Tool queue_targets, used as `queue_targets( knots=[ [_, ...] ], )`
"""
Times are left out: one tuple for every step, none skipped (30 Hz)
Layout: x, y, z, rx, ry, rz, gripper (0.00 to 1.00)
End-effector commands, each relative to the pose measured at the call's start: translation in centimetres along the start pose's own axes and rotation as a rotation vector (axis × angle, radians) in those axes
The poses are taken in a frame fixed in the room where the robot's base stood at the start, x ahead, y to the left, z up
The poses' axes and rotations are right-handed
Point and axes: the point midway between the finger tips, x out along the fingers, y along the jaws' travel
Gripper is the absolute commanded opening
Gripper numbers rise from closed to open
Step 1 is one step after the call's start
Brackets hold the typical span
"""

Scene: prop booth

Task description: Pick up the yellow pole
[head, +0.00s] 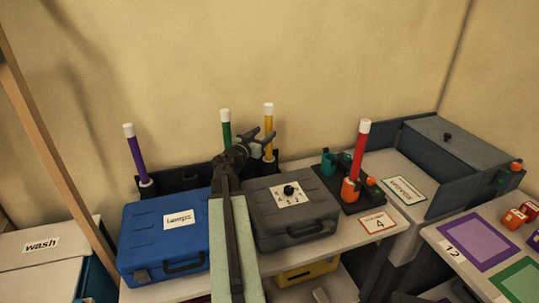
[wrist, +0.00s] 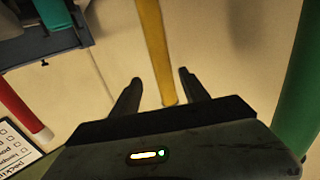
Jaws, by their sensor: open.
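The yellow pole (head: 268,140) stands upright with a white cap in the black rack behind the grey case. My gripper (head: 264,134) is at the upper part of the pole, below the cap. In the wrist view the yellow pole (wrist: 153,45) runs between the two dark fingers of my gripper (wrist: 159,77), with a visible gap on both sides. The gripper is open, and the fingers do not appear to touch the pole. The pole's capped end is hidden in the wrist view, and its foot is hidden in the head view.
A green pole (head: 226,130) stands close left of my gripper, and a purple pole (head: 135,155) farther left. A red pole (head: 360,150) stands at right in an orange holder. A blue case (head: 150,225) and a grey case (head: 275,222) stand in front of the rack.

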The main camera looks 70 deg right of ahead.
Motion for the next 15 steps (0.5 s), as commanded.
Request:
queue_targets(
  knots=[
    [0.0,0.0,2.6,0.000,0.000,0.000,0.53],
    [0.0,0.0,3.0,0.000,0.000,0.000,0.53],
    [0.0,0.0,3.4,0.000,0.000,0.000,0.53],
    [0.0,0.0,3.5,0.000,0.000,0.000,0.53],
    [0.0,0.0,3.7,0.000,0.000,0.001,0.53],
    [0.0,0.0,3.8,0.000,0.000,0.001,0.53],
    [0.0,0.0,3.8,0.000,0.000,0.001,0.53],
    [0.0,0.0,3.7,0.000,0.000,0.001,0.53],
    [0.0,0.1,3.7,0.000,0.000,0.001,0.53],
    [0.1,0.1,3.6,0.000,0.000,0.001,0.53],
    [0.2,0.0,3.6,0.000,0.000,0.001,0.53],
    [0.4,0.0,3.5,0.000,0.000,0.001,0.53],
    [0.7,0.0,3.5,0.000,0.000,0.001,0.53],
    [1.1,-0.1,3.5,0.000,0.000,0.001,0.53],
    [1.7,-0.1,3.5,0.000,0.000,0.001,0.53]
  ],
)
